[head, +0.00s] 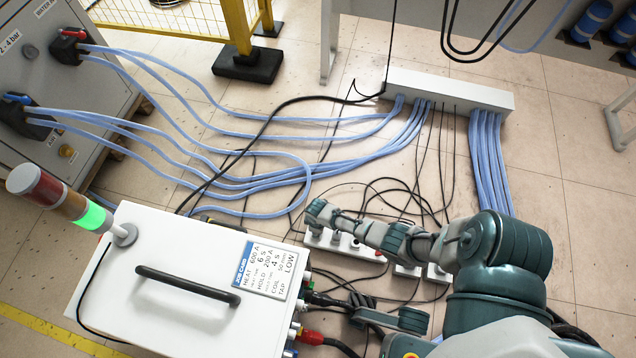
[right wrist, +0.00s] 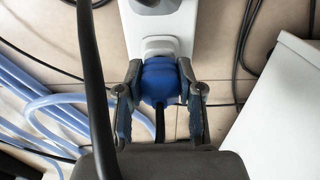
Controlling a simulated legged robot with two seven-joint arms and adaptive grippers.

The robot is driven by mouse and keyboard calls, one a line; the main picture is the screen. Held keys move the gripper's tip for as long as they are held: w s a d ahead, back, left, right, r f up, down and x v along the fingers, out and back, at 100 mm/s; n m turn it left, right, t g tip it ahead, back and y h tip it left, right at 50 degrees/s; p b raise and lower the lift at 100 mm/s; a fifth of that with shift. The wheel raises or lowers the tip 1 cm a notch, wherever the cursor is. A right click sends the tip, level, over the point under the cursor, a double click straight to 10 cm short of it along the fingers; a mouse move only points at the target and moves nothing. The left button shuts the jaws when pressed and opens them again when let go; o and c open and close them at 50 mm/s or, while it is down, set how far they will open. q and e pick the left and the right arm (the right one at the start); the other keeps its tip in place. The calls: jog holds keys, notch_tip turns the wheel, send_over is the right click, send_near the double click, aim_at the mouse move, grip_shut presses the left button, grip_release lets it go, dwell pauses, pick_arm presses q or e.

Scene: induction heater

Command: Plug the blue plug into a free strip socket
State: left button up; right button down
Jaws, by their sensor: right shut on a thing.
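The blue plug (right wrist: 158,82) is between the two fingers of my right gripper (right wrist: 158,70) in the right wrist view, with its dark cord running back toward the wrist. The plug is at the near end of the white power strip (right wrist: 178,22), against or just in front of a pale socket (right wrist: 160,45). I cannot tell if it is seated. In the head view my right gripper (head: 322,214) reaches left over the strip (head: 340,241) and the plug cannot be made out there.
A white heater box (head: 185,280) with a handle stands at the front left. Blue hoses (head: 260,180) and loose black cables (head: 400,190) cross the tiled floor. A long white manifold (head: 450,92) lies behind. A thick black cable (right wrist: 90,80) passes left of the gripper.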

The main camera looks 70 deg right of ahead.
jog(key=shift+f, duration=0.6)
dwell(0.3)
jog(key=c, duration=0.7)
grip_release()
jog(key=shift+o, duration=0.2)
jog(key=shift+r, duration=0.55)
notch_tip(320, 180, up, 11)
jog(key=shift+w+f, duration=0.1)
